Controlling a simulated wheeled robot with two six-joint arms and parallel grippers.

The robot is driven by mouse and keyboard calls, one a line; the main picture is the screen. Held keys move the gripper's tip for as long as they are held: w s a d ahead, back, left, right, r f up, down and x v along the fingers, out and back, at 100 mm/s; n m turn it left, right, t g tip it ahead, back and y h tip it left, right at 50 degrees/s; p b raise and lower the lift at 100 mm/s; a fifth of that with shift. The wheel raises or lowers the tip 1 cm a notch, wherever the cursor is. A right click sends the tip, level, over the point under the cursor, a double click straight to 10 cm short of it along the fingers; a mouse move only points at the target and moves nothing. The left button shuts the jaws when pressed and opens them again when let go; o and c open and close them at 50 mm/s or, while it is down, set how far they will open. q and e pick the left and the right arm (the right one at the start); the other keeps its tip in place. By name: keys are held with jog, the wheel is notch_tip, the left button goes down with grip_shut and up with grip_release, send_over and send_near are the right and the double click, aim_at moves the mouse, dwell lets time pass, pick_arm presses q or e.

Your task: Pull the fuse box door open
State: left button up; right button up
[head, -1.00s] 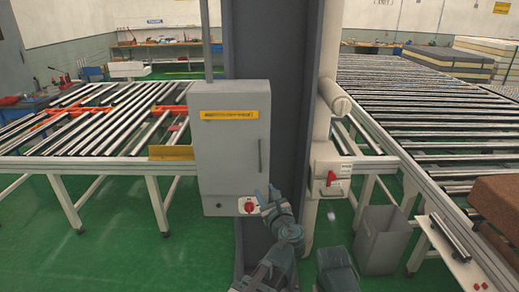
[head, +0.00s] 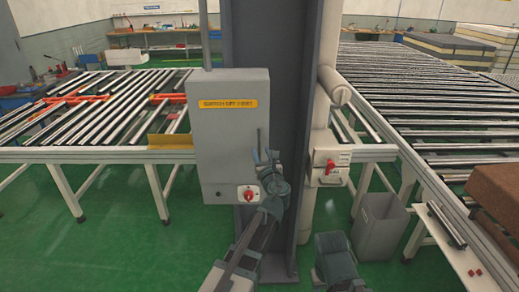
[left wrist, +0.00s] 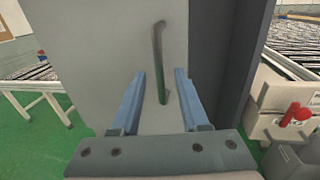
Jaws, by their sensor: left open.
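The fuse box (head: 218,140) is a grey cabinet with a yellow label (head: 228,103), mounted by a dark column. Its door looks shut. In the left wrist view the door (left wrist: 100,45) carries a thin upright bar handle (left wrist: 158,50). My left gripper (head: 262,153) is at the right side of the box front and hides most of the handle in the head view. In the left wrist view the open left gripper (left wrist: 160,73) has its two blue fingers on either side of the handle's lower part, with gaps on both sides. Whether it touches the door cannot be told.
A red rotary switch (head: 249,193) sits at the box's lower right corner. The dark column (head: 295,120) stands right behind the box. A red-handled switch box (head: 330,167) and grey bin (head: 379,225) are to the right. Roller conveyors (head: 110,105) flank both sides. Green floor is open in front.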

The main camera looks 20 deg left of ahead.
aim_at(260, 149)
pick_arm(q)
jog(key=shift+x, duration=1.65)
jog(key=shift+c, duration=0.3)
grip_shut()
